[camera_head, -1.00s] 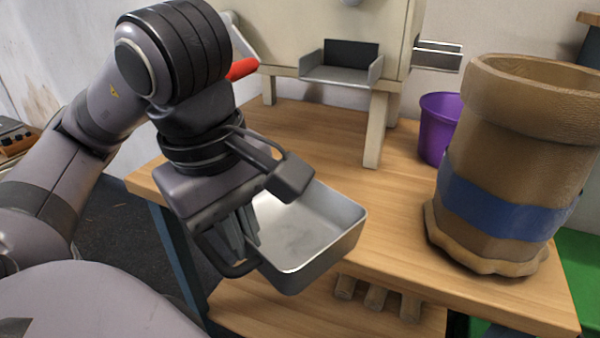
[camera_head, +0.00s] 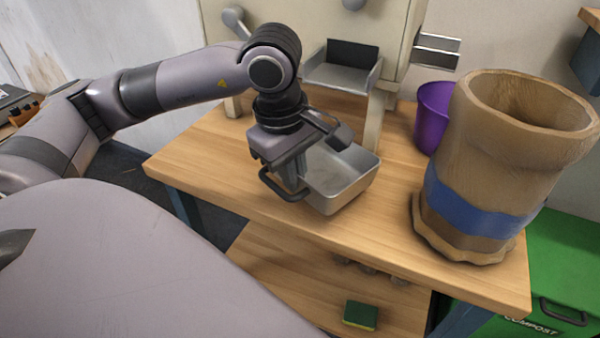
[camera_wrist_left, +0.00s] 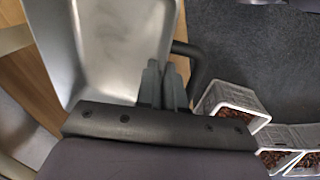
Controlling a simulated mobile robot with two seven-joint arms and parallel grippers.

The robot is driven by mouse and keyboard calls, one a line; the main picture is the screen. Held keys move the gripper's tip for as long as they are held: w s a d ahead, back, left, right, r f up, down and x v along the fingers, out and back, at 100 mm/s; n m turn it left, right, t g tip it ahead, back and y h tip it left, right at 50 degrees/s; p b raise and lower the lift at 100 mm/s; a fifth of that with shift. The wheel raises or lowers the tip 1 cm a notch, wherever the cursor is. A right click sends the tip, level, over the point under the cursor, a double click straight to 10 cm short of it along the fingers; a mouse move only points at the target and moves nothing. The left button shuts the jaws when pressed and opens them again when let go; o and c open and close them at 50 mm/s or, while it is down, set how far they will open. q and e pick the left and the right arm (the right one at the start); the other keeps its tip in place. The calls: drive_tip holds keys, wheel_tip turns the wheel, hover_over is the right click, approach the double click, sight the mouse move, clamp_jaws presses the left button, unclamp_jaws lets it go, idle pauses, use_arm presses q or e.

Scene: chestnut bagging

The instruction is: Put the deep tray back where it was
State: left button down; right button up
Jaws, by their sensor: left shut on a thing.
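The deep tray (camera_head: 350,182) is a grey metal pan with an empty inside and a black handle. In the head view it is over the wooden table, in front of the cream machine. My left gripper (camera_head: 296,186) is shut on the tray at its left side, by the handle. In the left wrist view the tray (camera_wrist_left: 112,45) fills the upper left and the closed fingers (camera_wrist_left: 163,85) are at its wall. Whether the tray touches the table is hard to tell. My right gripper is not in view.
The cream machine (camera_head: 300,25) with a metal chute (camera_head: 342,72) stands behind. A purple bucket (camera_head: 432,118) and a large brown sack (camera_head: 490,150) with a blue band stand to the right. A sponge (camera_head: 360,314) lies on the lower shelf. White baskets (camera_wrist_left: 232,102) of brown pieces stand on the floor.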

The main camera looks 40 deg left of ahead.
sight(310, 170)
use_arm(q)
drive_tip(key=shift+w+a, duration=0.25)
drive_tip(key=shift+w, duration=0.95)
wheel_tip(310, 170, down, 3)
drive_tip(key=shift+r+b, duration=0.1)
drive_tip(key=shift+b, duration=0.2)
drive_tip(key=shift+f, duration=0.55)
drive_tip(key=c, duration=1.3)
unclamp_jaws()
drive_tip(key=shift+o, duration=0.2)
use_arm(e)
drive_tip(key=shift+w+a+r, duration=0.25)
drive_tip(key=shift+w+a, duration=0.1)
